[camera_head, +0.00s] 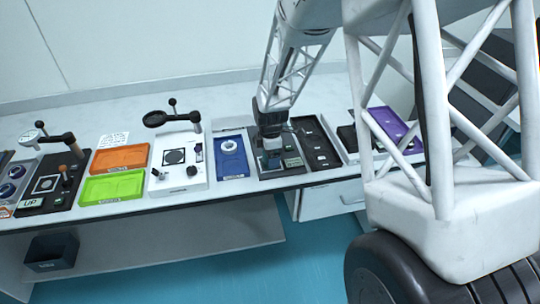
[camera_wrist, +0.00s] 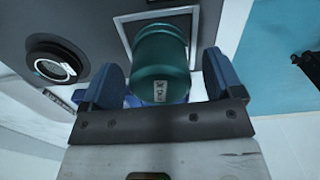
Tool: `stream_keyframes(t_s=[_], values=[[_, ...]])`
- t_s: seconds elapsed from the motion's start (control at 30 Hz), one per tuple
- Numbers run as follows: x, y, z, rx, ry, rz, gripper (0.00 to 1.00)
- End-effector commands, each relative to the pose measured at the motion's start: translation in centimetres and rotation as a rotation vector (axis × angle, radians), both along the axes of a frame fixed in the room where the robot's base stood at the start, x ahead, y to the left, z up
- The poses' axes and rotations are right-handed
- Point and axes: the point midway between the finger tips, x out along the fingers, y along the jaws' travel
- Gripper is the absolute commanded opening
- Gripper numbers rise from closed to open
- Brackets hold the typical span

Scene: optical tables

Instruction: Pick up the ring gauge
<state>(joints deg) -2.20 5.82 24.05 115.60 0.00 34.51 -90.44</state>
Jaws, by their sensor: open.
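My gripper (camera_wrist: 161,70) is open, its two blue fingers on either side of a teal cylinder (camera_wrist: 160,48) with a small printed label. The cylinder stands over a pale-edged square on a dark board; whether the fingers touch it is unclear. In the head view my gripper (camera_head: 272,143) is low over the dark board, and the arm hides much of it. A white ring (camera_head: 229,146) lies in the blue tray (camera_head: 232,168) just left of that board. I cannot tell for sure which of these is the ring gauge.
A black round part with a pale face (camera_wrist: 54,62) sits left of the cylinder. A black tray of small parts (camera_head: 316,146) is right of the gripper. Left are a white magnifier station (camera_head: 179,176), orange (camera_head: 121,158) and green (camera_head: 113,187) trays. The bench's front edge is close.

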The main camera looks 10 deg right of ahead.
Motion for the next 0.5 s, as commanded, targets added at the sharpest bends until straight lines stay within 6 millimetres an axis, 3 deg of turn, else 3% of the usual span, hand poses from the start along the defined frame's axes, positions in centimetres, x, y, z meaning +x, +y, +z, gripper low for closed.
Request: stream_keyframes(t_s=[0.4, 0.5], values=[[-0.01, 0.00, 0.02, 0.000, 0.000, 0.000, 0.86], [-0.01, 0.00, 0.02, 0.000, 0.000, 0.000, 0.74]])
